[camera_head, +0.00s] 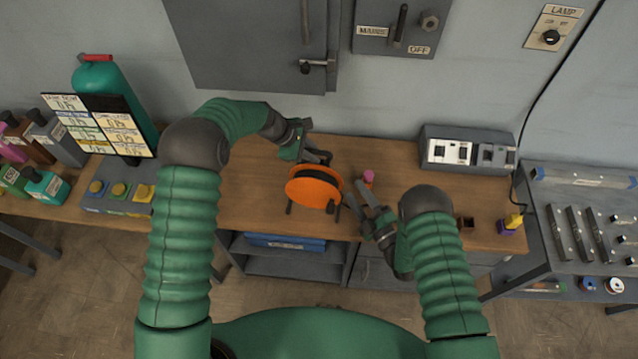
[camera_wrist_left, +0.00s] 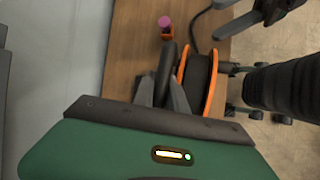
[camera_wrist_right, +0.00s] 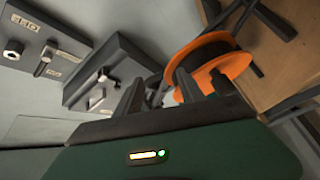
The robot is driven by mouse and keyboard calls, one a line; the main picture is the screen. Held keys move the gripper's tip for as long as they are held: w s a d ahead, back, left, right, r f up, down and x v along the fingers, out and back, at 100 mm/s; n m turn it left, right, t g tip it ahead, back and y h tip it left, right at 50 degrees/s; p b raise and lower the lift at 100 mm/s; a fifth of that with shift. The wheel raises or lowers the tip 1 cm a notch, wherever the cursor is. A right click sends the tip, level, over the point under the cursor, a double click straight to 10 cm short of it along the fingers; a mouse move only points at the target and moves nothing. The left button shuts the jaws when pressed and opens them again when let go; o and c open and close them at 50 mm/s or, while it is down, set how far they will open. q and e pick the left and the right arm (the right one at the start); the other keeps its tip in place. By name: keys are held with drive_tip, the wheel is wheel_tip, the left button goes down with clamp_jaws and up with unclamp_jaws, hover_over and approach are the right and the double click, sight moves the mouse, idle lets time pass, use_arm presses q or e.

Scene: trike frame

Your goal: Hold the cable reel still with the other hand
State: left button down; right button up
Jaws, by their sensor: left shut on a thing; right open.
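The cable reel (camera_head: 314,187) is an orange drum with a dark middle, standing on dark legs at the bench's front edge. It also shows in the left wrist view (camera_wrist_left: 210,80) and the right wrist view (camera_wrist_right: 232,64). My left gripper (camera_head: 320,157) is at its back upper side, shut on a dark bar that appears to be part of the reel. The fingers are close beside the orange rim in the left wrist view (camera_wrist_left: 163,92). My right gripper (camera_head: 370,211) is open and empty, just right of the reel. Whether it touches the reel is unclear.
A small pink-topped item (camera_head: 369,177) stands on the wooden bench (camera_head: 245,200) right of the reel. A grey socket box (camera_head: 468,151) is at the back right. A button box (camera_head: 118,196) and display (camera_head: 105,125) are left. A grey cabinet (camera_head: 250,45) hangs behind.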

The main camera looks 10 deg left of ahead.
sight(331, 209)
drive_tip(key=s+d+f+n+g+y, duration=0.35)
drive_tip(key=s+f+n+g, duration=0.35)
drive_tip(key=n, duration=0.4)
drive_tip(key=shift+g+y, duration=0.35)
drive_tip(key=shift+g, duration=0.15)
drive_tip(key=x, duration=0.8)
drive_tip(key=r+x, duration=0.1)
drive_tip(key=x, duration=0.3)
drive_tip(key=shift+a, duration=0.1)
drive_tip(key=c, duration=1)
drive_tip(key=shift+o, duration=0.2)
drive_tip(key=shift+w+a+f, duration=0.1)
drive_tip(key=shift+a+f, duration=0.15)
drive_tip(key=shift+f, duration=0.35)
drive_tip(key=shift+a+f, duration=0.25)
drive_tip(key=shift+f, duration=0.35)
drive_tip(key=shift+a+f, duration=0.1)
